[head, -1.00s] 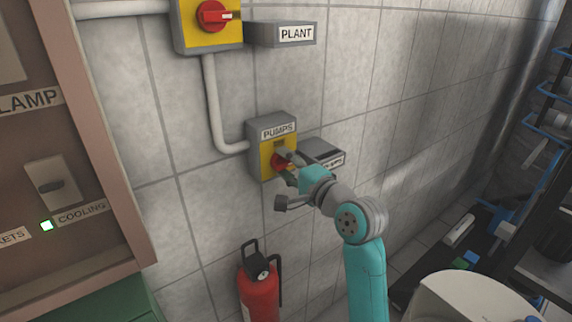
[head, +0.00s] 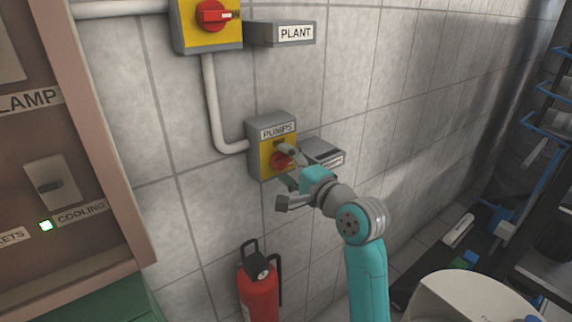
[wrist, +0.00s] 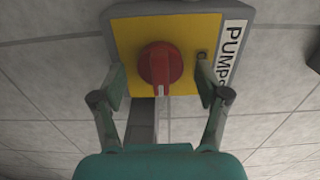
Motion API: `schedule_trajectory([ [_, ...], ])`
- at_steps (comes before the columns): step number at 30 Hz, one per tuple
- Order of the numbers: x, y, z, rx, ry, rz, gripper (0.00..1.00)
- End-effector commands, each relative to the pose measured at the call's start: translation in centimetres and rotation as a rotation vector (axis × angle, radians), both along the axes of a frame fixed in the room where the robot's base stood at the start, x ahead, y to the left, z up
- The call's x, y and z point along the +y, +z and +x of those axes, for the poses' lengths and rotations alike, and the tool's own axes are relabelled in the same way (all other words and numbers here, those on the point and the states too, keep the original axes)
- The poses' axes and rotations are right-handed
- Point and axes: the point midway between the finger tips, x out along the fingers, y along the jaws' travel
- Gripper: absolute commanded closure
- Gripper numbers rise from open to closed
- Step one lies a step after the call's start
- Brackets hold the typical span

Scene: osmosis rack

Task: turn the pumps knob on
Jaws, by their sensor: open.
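The pumps switch box (head: 258,132) is grey with a yellow face and a PUMPS label, fixed to the tiled wall. Its red round knob (head: 281,161) is partly hidden by my gripper in the head view. In the wrist view the knob (wrist: 160,66) is clear, with a pale pointer mark toward the bottom of the picture. My gripper (wrist: 160,85) is open, with one finger on each side of the knob. Gaps show between the fingers and the knob, so it is not gripped. In the head view my gripper (head: 287,167) is right at the box face.
A PLANT switch box (head: 210,40) with a red knob is above, with its sign (head: 296,33) beside it. A grey box (head: 322,152) sits right of the pumps switch. A fire extinguisher (head: 259,290) stands below. A cabinet panel (head: 110,150) is at left.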

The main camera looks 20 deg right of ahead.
Motion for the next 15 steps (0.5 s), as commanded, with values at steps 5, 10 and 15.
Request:
schedule_trajectory([
  [5, -0.8, 0.0, -2.3, 0.000, -0.002, 0.000, 0.26],
  [10, -1.9, -0.1, -5.6, 0.000, -0.003, 0.000, 0.26],
  [15, -2.8, 0.0, -8.5, 0.000, -0.002, 0.000, 0.26],
])
